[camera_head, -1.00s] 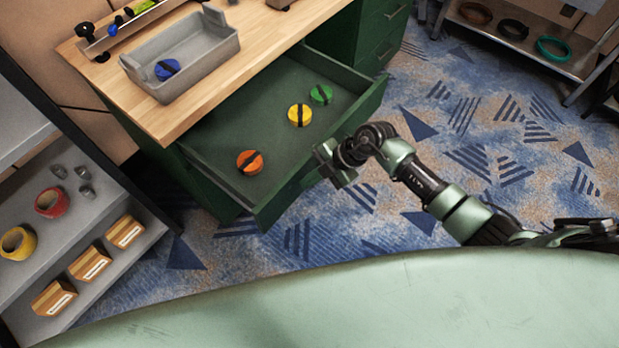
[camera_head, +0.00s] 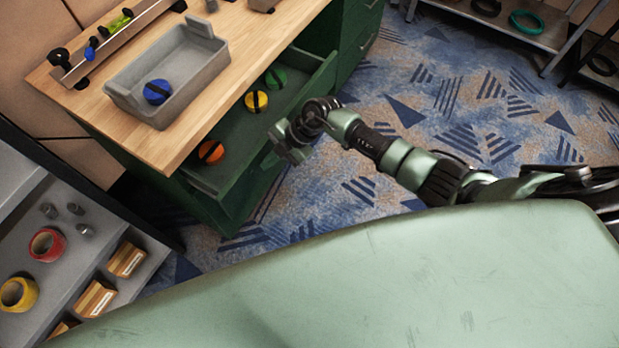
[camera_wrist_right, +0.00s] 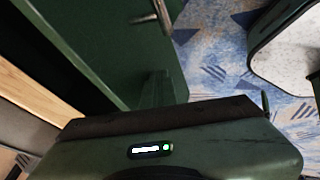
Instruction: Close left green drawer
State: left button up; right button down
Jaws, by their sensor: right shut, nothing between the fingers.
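The left green drawer (camera_head: 238,137) stands partly open under the wooden workbench top in the head view. It holds an orange disc (camera_head: 211,152), a yellow disc (camera_head: 256,101) and a green disc (camera_head: 276,78), each with a black bar. My right gripper (camera_head: 284,142) is at the outer side of the drawer's front panel, shut and empty; I cannot tell if it touches. In the right wrist view a green panel with a metal handle (camera_wrist_right: 150,18) lies close beyond the gripper. My left gripper is out of view.
A grey bin (camera_head: 190,72) with a blue disc sits on the workbench top (camera_head: 243,40). A grey shelf (camera_head: 75,225) with tape rolls and wooden blocks stands at the left. Another shelf (camera_head: 540,38) is at the upper right.

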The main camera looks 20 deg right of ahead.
aim_at(255, 155)
jog(key=w+a+b, duration=0.1)
jog(key=w, duration=0.1)
jog(key=w+a, duration=0.1)
jog(key=shift+w+a+f+b, duration=0.2)
jog(key=shift+w+a+b, duration=0.15)
jog(key=shift+a, duration=0.05)
jog(key=w+a+b, duration=0.1)
jog(key=w, duration=0.1)
jog(key=w+a+b, duration=0.2)
jog(key=shift+a+r, duration=0.1)
jog(key=shift+a, duration=0.05)
jog(key=shift+w+a, duration=0.3)
jog(key=shift+w, duration=0.2)
jog(key=shift+w+a+r, duration=0.1)
